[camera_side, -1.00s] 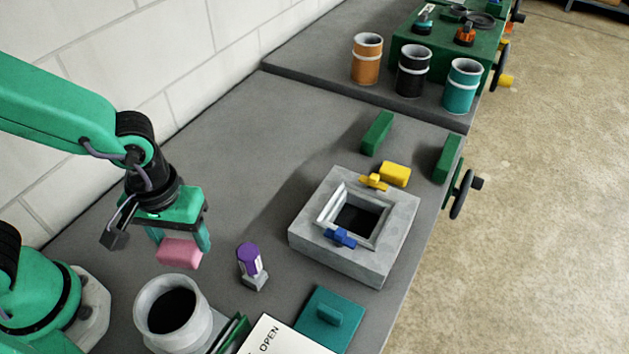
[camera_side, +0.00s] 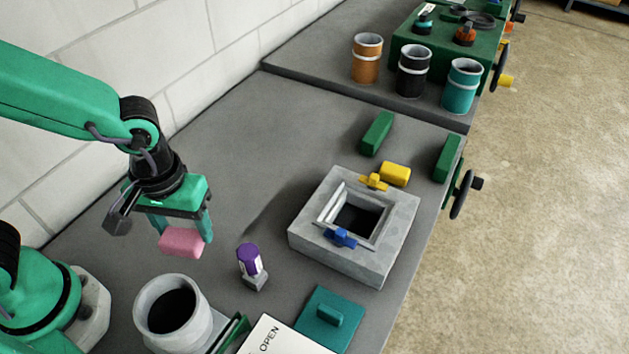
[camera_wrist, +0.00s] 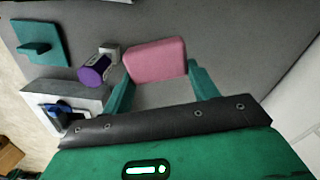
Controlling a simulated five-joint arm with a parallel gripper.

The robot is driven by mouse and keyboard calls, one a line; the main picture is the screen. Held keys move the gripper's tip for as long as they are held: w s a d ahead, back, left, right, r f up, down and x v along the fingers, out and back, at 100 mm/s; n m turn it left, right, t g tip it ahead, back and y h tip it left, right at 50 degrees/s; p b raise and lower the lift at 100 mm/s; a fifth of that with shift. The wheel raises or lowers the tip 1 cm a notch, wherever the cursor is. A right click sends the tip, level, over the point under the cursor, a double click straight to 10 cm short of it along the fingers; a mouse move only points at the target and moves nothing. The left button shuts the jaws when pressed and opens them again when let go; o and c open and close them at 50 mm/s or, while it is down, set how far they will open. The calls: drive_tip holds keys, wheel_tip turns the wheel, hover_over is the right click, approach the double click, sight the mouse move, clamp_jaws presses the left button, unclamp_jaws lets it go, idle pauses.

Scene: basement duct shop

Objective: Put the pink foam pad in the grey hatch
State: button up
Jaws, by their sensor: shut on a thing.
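The pink foam pad (camera_side: 181,242) is held between the teal fingers of my gripper (camera_side: 180,236), above the grey bench. In the wrist view the pad (camera_wrist: 156,60) sits between the two fingertips (camera_wrist: 158,72). The grey hatch (camera_side: 392,240) is a square block with a raised frame around a dark opening. It stands to the right of my gripper in the side view, well apart from it. A yellow clip and a blue clip sit on opposite sides of its frame. Part of the hatch (camera_wrist: 95,96) shows at the left of the wrist view, partly hidden by my gripper.
A purple-capped bottle (camera_side: 250,262) stands between the pad and the hatch. A grey pot (camera_side: 147,318), a teal lid with a handle (camera_side: 320,318) and an OPEN card (camera_side: 280,340) are at the front.

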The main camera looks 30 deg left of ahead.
drive_tip(key=w+a+r+m, duration=0.2)
drive_tip(key=w+a+r, duration=0.2)
drive_tip(key=w+a, duration=0.3)
drive_tip(key=w+a+r+m, duration=0.2)
drive_tip(key=w+a+r, duration=0.2)
drive_tip(key=w+a, duration=0.4)
drive_tip(key=w, duration=0.4)
